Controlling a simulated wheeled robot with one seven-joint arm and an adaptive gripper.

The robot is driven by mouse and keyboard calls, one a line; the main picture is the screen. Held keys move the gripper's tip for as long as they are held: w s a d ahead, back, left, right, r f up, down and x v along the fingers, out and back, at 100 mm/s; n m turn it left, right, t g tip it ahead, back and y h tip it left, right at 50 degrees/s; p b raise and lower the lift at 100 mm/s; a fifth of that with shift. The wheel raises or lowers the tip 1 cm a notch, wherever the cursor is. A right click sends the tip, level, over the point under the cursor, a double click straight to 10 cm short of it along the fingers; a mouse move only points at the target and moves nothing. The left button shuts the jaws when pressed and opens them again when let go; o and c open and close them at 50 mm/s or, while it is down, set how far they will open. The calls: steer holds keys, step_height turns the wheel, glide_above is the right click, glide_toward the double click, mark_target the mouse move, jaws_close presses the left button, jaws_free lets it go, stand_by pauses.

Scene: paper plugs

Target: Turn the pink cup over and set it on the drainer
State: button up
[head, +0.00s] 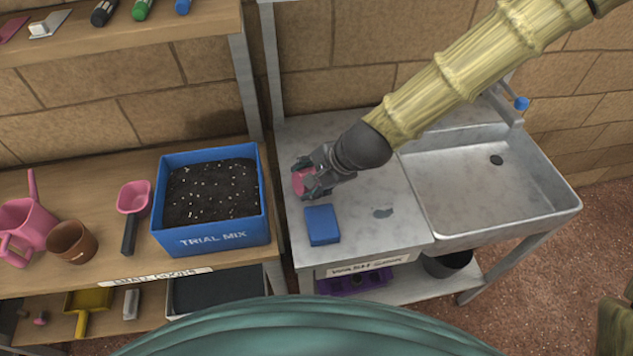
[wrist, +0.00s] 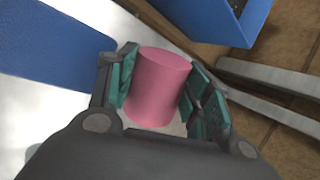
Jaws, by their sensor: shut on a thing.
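The pink cup (head: 304,181) is between the fingers of my gripper (head: 316,176) at the left of the grey worktop (head: 365,190). In the wrist view the cup (wrist: 160,85) sits between the two teal pads of my gripper (wrist: 162,92), which is shut on it. A smooth, closed-looking pink end faces the top of that view. I cannot tell whether the cup touches the worktop. No separate drainer rack shows; the grey worktop adjoins the sink (head: 485,180).
A blue block (head: 322,225) lies on the worktop just in front of my gripper. A blue soil bin (head: 212,237) stands to the left, across a gap between tables. A pink watering can (head: 28,225), brown pot (head: 72,241) and pink scoop (head: 133,197) are farther left.

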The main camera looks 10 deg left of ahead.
steer(key=shift+w+a+f+m+y+b, duration=0.2)
steer(key=shift+w+a+m+y+b, duration=0.15)
steer(key=shift+y+b, duration=0.15)
steer(key=shift+w+a+m+g+y+b, duration=0.25)
steer(key=shift+w+m+g+y+b, duration=0.2)
steer(key=shift+y+b, duration=0.2)
steer(key=shift+w+r+m+g+y+b, duration=0.2)
steer(key=shift+w+m+y+b, duration=0.2)
steer(key=shift+w+y+b, duration=0.2)
steer(key=shift+w+r+m+g+y+b, duration=0.1)
steer(key=shift+w+r+m+y+b, duration=0.1)
steer(key=shift+w+m+y+b, duration=0.35)
steer(key=w+d+r+m+t+y+b, duration=0.1)
steer(key=w+d+r+m+y+b, duration=0.25)
steer(key=w+d, duration=0.25)
steer(key=w+d+r+m+t+y+b, duration=0.2)
steer(key=w+d+m+y+b, duration=0.15)
steer(key=w+d, duration=0.2)
steer(key=shift+n, duration=0.35)
steer(key=shift+w+a+f+b, duration=0.1)
steer(key=shift+w+f+b, duration=0.05)
steer(key=shift+f+b, duration=1.55)
steer(key=shift+w+f+b, duration=0.1)
steer(key=shift+f+b, duration=1.1)
steer(key=shift+f, duration=0.95)
steer(key=shift+f, duration=0.4)
